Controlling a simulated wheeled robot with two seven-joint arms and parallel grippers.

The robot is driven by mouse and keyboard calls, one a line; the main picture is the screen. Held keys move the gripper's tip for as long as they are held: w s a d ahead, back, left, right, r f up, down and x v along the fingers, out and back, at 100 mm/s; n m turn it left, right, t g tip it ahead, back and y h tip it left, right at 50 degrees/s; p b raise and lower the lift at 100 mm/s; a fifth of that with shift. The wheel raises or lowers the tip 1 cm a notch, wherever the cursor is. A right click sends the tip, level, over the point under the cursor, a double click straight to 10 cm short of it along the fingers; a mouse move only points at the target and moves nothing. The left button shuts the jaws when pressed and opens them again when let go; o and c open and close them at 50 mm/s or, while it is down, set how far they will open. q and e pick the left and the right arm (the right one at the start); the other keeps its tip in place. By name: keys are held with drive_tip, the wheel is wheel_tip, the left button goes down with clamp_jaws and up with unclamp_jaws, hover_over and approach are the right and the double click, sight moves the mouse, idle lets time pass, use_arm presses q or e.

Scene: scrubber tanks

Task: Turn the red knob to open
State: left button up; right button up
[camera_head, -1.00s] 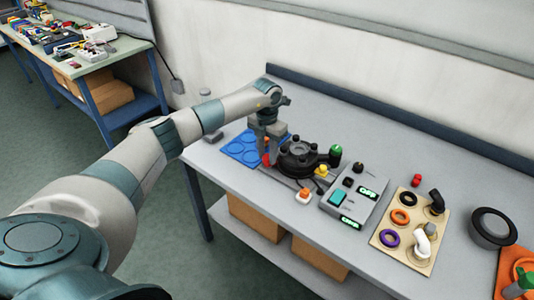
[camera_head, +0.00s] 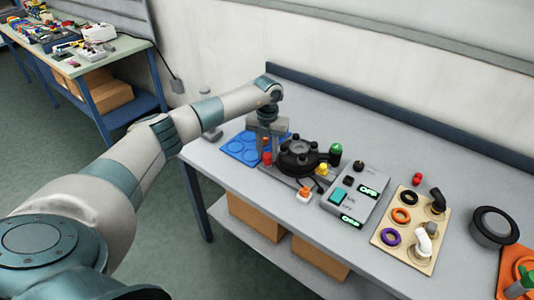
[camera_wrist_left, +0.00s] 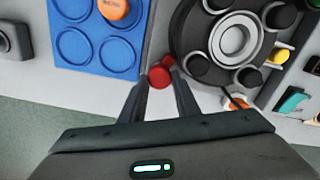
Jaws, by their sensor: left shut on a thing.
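My left gripper (camera_head: 268,153) points down from above and is shut on the knob. In the left wrist view the red knob (camera_wrist_left: 160,76) sits between the two dark fingertips of my left gripper (camera_wrist_left: 160,80), beside the black device (camera_wrist_left: 191,40). The fingers partly hide the knob's sides. My right gripper is not in view.
A blue tray (camera_head: 229,148) with round recesses lies just left of the knob. A yellow button (camera_head: 322,169), a green-topped part (camera_head: 335,149) and an orange-and-white part (camera_head: 305,194) stand close right. A grey box with green displays (camera_head: 356,194) lies further right.

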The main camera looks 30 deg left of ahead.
use_arm(q)
drive_tip(key=n, duration=0.4)
drive_tip(key=shift+n, duration=0.3)
drive_tip(key=n, duration=0.5)
drive_tip(key=shift+w+d, duration=0.1)
drive_tip(key=shift+w, duration=0.05)
drive_tip(key=shift+n, duration=0.3)
drive_tip(key=shift+r, duration=0.1)
drive_tip(key=o, duration=1)
drive_tip(key=shift+o, duration=0.2)
drive_tip(key=shift+r, duration=0.1)
